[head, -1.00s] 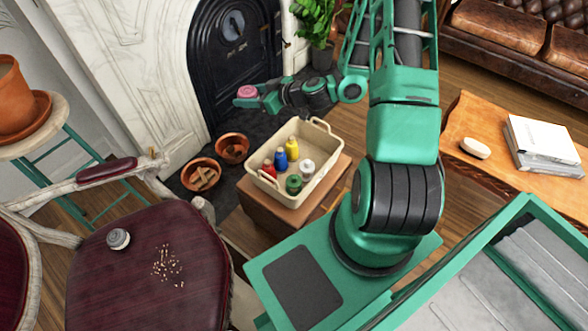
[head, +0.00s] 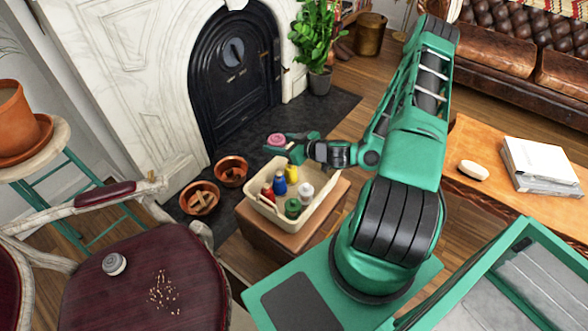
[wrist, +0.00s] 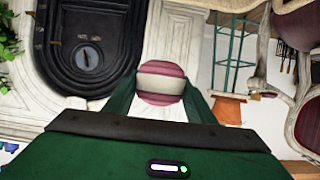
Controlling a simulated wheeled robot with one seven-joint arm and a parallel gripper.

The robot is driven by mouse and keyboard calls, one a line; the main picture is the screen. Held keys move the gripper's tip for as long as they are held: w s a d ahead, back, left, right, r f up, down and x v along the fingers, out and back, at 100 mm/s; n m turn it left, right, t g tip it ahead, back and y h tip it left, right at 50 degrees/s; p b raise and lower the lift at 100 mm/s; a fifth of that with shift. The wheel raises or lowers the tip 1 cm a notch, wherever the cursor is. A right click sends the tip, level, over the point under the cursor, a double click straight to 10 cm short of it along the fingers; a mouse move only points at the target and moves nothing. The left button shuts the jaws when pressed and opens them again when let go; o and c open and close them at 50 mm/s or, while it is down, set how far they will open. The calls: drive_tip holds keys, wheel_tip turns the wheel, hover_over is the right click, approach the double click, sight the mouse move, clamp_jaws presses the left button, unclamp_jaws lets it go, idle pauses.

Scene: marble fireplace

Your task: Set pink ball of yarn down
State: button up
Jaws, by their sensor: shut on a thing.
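The pink ball of yarn (head: 277,140) has a pale band around it, seen in the wrist view (wrist: 161,82). My gripper (head: 283,144) is shut on it, with a finger on each side. In the head view my gripper holds the yarn in the air, above the far left corner of a cream basket (head: 320,222) as seen in the picture. The yarn's underside and its exact height are hidden from the head view.
The basket stands on a wooden box (head: 279,235) and holds several coloured yarn spools or bottles. Two terracotta bowls (head: 230,172) sit on the dark hearth. A red-seated chair (head: 120,270) bears a small round tin (head: 114,264) and crumbs. A wooden table (head: 480,190) is at right.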

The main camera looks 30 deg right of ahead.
drive_tip(key=w+d+f, duration=0.2)
drive_tip(key=d+f, duration=0.7)
drive_tip(key=shift+d+f, duration=0.25)
drive_tip(key=shift+f, duration=0.15)
drive_tip(key=shift+f, duration=0.6)
drive_tip(key=o, duration=1)
drive_tip(key=shift+o, duration=0.2)
